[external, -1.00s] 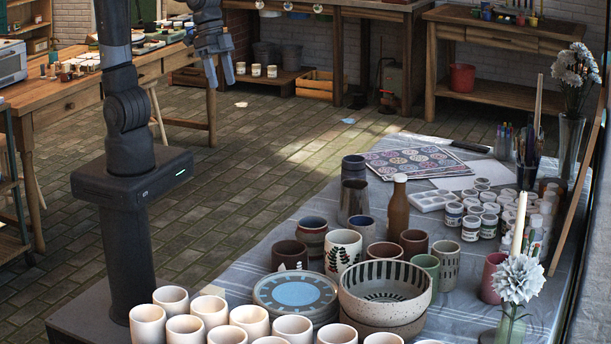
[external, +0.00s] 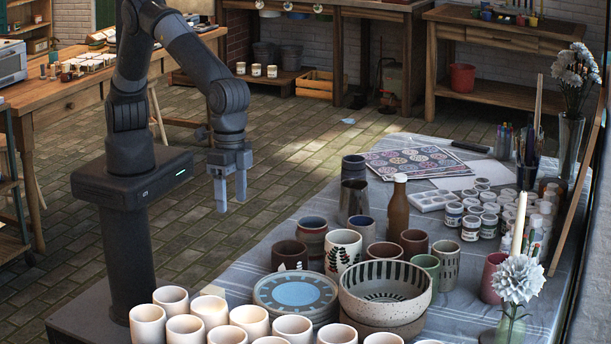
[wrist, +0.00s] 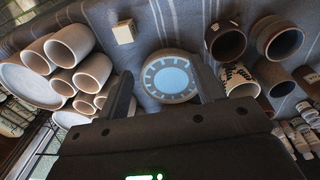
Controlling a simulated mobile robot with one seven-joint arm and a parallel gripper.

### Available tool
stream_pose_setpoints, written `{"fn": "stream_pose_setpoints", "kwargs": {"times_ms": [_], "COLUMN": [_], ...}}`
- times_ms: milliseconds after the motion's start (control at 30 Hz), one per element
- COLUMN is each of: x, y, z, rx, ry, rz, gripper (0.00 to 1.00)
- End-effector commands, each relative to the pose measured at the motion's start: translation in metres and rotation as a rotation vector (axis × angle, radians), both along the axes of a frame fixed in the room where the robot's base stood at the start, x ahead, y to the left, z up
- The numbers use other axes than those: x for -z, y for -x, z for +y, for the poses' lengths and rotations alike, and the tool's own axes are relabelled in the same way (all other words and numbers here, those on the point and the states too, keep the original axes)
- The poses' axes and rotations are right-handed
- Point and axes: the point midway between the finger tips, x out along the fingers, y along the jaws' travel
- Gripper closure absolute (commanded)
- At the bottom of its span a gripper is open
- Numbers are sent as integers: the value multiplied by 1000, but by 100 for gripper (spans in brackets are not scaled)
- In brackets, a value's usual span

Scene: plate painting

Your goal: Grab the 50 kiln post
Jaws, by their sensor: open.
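A small cream block (wrist: 124,31) stands on the striped cloth in the wrist view, between the pale cups and the blue-centred plate. It looks like the kiln post, but no number is legible. My gripper (external: 231,202) points downward in the external view, in the air left of the table. Its two fingers are apart in the wrist view (wrist: 160,88), with nothing between them; the block lies beyond them, toward the top of the picture.
Pale cups (external: 208,310) crowd the near left of the table. The blue-centred plate (external: 297,291) and a speckled bowl (external: 386,289) stand beside them. Dark mugs (external: 290,255), a brown bottle (external: 398,210) and a vase of white flowers (external: 517,280) also stand there.

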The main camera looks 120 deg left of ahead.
Motion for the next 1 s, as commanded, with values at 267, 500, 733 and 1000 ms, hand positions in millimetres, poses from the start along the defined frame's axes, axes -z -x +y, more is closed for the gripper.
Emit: {"fn": "stream_pose_setpoints", "kwargs": {"times_ms": [267,500,733,1000], "x": [74,96,128,153], "y": [1,4,4,3], "z": [-75,-91,-92,-93], "rx": [33,40,39,41], "ry": [-60,-74,-74,-73], "rz": [34,38,40,38], "gripper": [38,38,38,38]}}
